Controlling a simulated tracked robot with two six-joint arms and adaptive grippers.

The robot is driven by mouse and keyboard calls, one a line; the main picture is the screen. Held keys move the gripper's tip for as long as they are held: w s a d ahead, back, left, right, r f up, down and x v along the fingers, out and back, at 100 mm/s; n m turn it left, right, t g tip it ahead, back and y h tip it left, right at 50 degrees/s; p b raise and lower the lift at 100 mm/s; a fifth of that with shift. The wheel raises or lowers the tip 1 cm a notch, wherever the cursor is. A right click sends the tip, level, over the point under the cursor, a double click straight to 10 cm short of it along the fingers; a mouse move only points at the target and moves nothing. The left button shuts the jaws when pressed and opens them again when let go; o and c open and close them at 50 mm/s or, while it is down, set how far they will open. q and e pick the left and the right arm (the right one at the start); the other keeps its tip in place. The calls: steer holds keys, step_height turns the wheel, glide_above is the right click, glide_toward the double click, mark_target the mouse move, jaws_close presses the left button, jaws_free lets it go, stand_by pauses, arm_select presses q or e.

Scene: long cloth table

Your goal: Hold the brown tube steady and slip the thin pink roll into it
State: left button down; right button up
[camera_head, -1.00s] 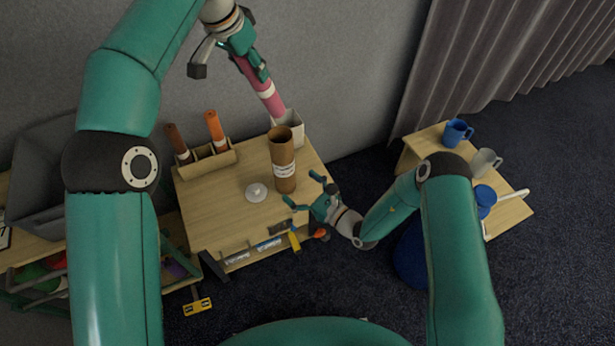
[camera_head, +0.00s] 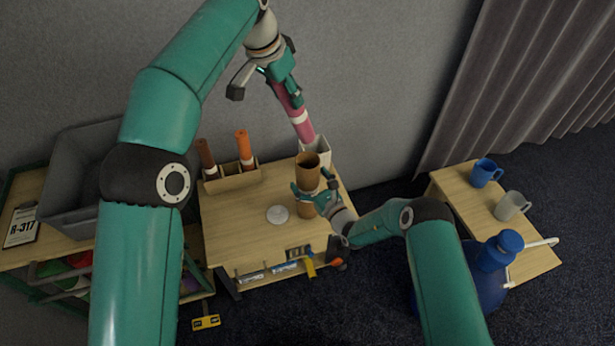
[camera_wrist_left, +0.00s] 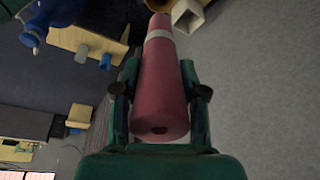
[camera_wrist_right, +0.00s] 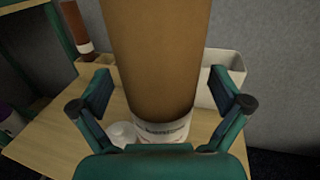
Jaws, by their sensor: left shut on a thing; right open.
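The brown tube (camera_head: 307,167) stands upright on the small wooden table, a white printed label low on it in the right wrist view (camera_wrist_right: 165,130). My right gripper (camera_head: 313,186) is at the tube with its fingers open on either side, not closed on it. My left gripper (camera_head: 288,97) is shut on the thin pink roll (camera_head: 302,125), which has a pale band, and holds it tilted behind the tube. The roll's lower end appears just over the white square holder (camera_head: 318,153); I cannot tell whether it is inside. The roll fills the left wrist view (camera_wrist_left: 160,85).
A holder (camera_head: 232,178) with an orange roll (camera_head: 244,148) and a dark brown roll (camera_head: 206,157) stands at the table's back left. A white round lid (camera_head: 277,214) lies left of the tube. A side table (camera_head: 468,205) with mugs is at right. The table's front left is clear.

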steer(key=shift+w+a, duration=0.2)
steer(key=shift+w, duration=0.2)
